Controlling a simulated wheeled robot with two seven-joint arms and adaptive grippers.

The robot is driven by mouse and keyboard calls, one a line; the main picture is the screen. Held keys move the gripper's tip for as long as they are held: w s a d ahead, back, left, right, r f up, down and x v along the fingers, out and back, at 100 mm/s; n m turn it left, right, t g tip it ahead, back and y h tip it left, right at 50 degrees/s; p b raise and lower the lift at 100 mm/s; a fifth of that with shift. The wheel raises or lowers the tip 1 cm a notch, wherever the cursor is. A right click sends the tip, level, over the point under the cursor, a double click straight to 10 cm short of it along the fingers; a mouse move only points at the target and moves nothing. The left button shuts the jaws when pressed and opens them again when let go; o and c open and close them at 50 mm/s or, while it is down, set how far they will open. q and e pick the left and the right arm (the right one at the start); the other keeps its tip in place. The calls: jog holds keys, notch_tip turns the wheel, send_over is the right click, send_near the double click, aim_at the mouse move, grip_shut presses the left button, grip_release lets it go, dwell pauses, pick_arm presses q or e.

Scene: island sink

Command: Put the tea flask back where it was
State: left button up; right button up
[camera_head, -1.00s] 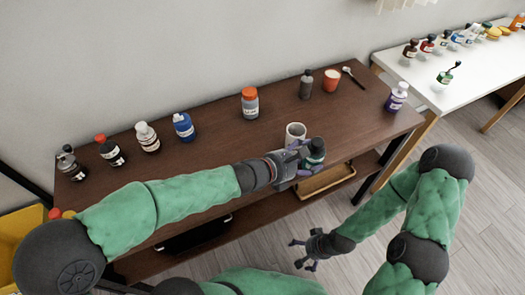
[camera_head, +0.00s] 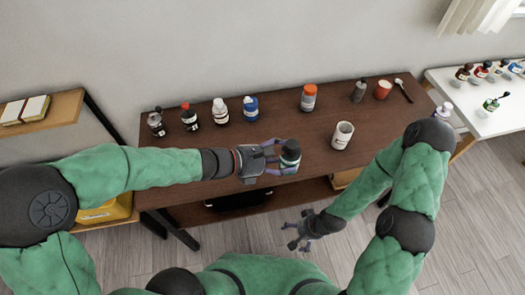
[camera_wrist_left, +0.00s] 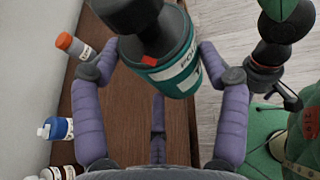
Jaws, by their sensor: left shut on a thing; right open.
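The tea flask (camera_head: 290,153), a dark-capped bottle with a teal body and a white label, is held in my left gripper (camera_head: 281,158). It is near the table's front edge, left of the white mug (camera_head: 342,135). In the left wrist view the flask (camera_wrist_left: 178,62) sits between the purple fingers, its dark cap towards the camera; part of its label is cut off. I cannot tell its exact height over the table. My right gripper (camera_head: 301,234) is open and empty, low in front of the table over the floor.
On the brown table (camera_head: 270,125), several bottles stand along the back, with a blue bottle (camera_head: 250,108) and an orange-capped jar (camera_head: 308,97) nearest. Bare table lies between the back row and my left gripper.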

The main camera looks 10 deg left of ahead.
pick_arm(q)
jog(key=w+a+f+b, duration=0.1)
jog(key=w+f, duration=0.3)
jog(key=w, duration=0.4)
jog(key=shift+w+a, duration=0.35)
jog(key=shift+a, duration=0.2)
jog(key=w+f, duration=0.1)
jog(key=w+f+b, duration=0.1)
jog(key=w+f, duration=0.1)
jog(key=w+a+f+b, duration=0.1)
jog(key=f, duration=0.1)
jog(key=shift+w+f, duration=0.1)
jog(key=shift+w, duration=0.05)
jog(key=shift+w+f, duration=0.2)
jog(key=shift+f, duration=0.1)
jog(key=shift+w+f+b, duration=0.1)
jog(key=shift+f+b, duration=0.7)
jog(key=shift+f, duration=0.75)
jog(key=shift+f, duration=0.15)
jog(key=o, duration=1)
jog(key=shift+c, duration=0.2)
